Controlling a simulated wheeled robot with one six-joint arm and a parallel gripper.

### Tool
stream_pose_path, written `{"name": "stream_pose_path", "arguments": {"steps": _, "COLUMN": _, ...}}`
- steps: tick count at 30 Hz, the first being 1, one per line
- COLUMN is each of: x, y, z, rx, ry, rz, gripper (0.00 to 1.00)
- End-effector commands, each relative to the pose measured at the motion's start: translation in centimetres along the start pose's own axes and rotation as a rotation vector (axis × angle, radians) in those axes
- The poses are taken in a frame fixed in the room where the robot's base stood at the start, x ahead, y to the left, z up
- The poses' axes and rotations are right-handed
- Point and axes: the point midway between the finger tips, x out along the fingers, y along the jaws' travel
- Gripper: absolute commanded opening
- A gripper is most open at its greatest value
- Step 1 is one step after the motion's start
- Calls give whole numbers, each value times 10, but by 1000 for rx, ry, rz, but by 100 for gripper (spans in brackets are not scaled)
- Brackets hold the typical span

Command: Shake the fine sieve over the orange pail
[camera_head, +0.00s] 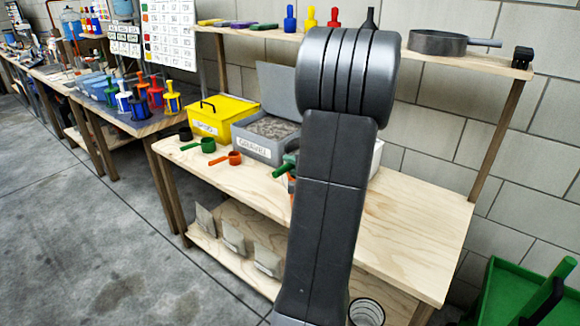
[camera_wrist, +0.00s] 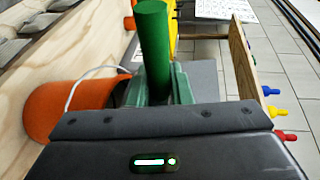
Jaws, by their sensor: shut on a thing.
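My gripper (camera_wrist: 158,88) is shut on a thick green handle (camera_wrist: 155,45) in the wrist view. The handle also shows at the left of my arm in the head view (camera_head: 283,170). What the handle belongs to is hidden, so I cannot tell from its head whether it is the fine sieve. The orange pail (camera_wrist: 65,112), with a pale wire bail, lies beside the gripper at left in the wrist view. Only a sliver of the pail (camera_head: 291,184) shows beside my arm in the head view. I cannot tell whether the held thing is over it.
A grey gravel bin (camera_head: 258,146) and a yellow bin (camera_head: 221,117) stand at the bench's back. A green scoop (camera_head: 207,145) and an orange scoop (camera_head: 234,157) lie in front. A dark pan (camera_head: 437,43) sits on the upper shelf. The bench's right side (camera_head: 415,215) is clear.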

Motion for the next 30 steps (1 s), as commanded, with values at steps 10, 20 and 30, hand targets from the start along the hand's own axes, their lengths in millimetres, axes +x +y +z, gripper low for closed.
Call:
{"name": "stream_pose_path", "arguments": {"steps": 10, "x": 0, "y": -2, "z": 0, "rx": -2, "ry": 0, "rz": -2, "gripper": 0}}
{"name": "stream_pose_path", "arguments": {"steps": 20, "x": -6, "y": -28, "z": 0, "rx": -4, "ry": 0, "rz": -2, "gripper": 0}}
{"name": "stream_pose_path", "arguments": {"steps": 30, "x": -10, "y": -51, "z": 0, "rx": -2, "ry": -1, "rz": -1, "gripper": 0}}
